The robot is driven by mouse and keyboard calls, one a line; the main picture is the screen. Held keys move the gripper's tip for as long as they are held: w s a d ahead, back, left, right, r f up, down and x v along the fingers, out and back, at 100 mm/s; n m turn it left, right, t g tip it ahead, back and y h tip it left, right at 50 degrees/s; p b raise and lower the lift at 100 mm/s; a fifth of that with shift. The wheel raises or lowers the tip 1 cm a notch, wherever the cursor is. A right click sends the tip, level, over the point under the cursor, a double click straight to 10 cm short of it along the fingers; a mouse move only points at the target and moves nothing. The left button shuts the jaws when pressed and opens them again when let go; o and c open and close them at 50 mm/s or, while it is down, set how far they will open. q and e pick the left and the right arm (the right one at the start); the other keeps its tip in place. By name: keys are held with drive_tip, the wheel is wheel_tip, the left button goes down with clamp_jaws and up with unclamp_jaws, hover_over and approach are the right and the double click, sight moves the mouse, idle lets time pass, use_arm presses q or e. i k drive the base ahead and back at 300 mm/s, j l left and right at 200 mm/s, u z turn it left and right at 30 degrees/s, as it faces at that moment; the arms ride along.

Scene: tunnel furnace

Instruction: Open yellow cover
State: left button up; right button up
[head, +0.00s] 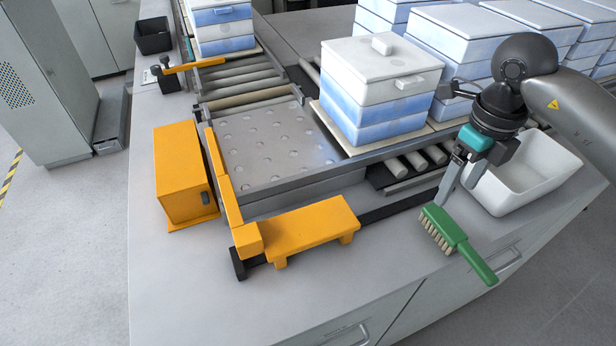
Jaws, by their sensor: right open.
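A yellow box-shaped cover (178,172) stands on the left part of the grey worktop. It appears closed, with a small dark handle (205,196) on its right-hand side. My right gripper (457,187) is at the right, above the worktop behind a green brush, far from the yellow cover. Its fingers point down, apart and empty. My left gripper is out of view.
A green brush (447,226) lies near the right front edge, beside a white bin (528,172). Blue-white boxes (375,88) stand behind. The front-left worktop is clear.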

sight(184, 191)
drive_tip(key=u, duration=1.05)
drive_tip(key=k, duration=0.1)
